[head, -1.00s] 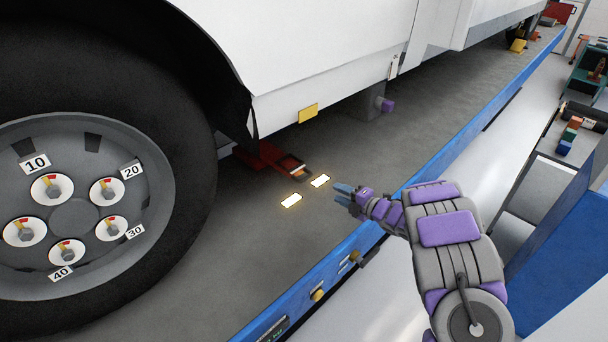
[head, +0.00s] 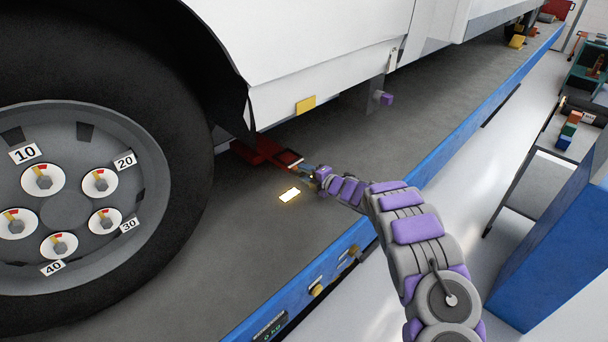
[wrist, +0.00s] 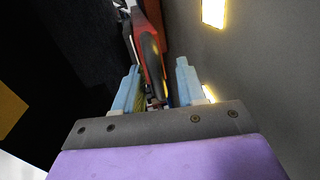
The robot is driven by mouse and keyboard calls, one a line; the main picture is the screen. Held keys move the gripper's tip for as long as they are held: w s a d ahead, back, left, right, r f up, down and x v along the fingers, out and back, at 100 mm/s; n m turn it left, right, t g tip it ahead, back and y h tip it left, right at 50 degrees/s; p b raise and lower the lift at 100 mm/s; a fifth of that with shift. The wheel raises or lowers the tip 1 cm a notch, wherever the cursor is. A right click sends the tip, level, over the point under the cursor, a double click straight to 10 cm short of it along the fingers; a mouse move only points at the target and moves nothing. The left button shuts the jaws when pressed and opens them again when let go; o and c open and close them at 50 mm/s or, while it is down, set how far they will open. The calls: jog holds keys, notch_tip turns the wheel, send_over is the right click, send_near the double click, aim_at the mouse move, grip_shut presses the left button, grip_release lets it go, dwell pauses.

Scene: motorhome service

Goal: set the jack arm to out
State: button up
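The red jack arm (head: 262,150) lies low on the lift deck under the vehicle's edge, right of the wheel, with its end pointing toward me. My gripper (head: 306,172) is at that near end, seen from behind in the head view. In the wrist view my gripper (wrist: 160,88) has its two pale blue fingers apart. The red jack arm (wrist: 148,40), with a dark rounded part, reaches down between or just beyond the fingers. I cannot tell whether either finger touches it.
A bright lit marking (head: 290,194) lies on the grey deck; the wrist view also shows a lit marking (wrist: 213,12). The large wheel (head: 75,200) stands at left. The white body panel (head: 320,55) overhangs the arm. The blue deck edge (head: 330,262) runs below my arm.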

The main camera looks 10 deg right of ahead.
jog(key=shift+w+a, duration=0.25)
jog(key=shift+w, duration=0.2)
jog(key=shift+c, duration=0.2)
jog(key=shift+f, duration=0.1)
grip_shut()
jog(key=shift+s, duration=0.1)
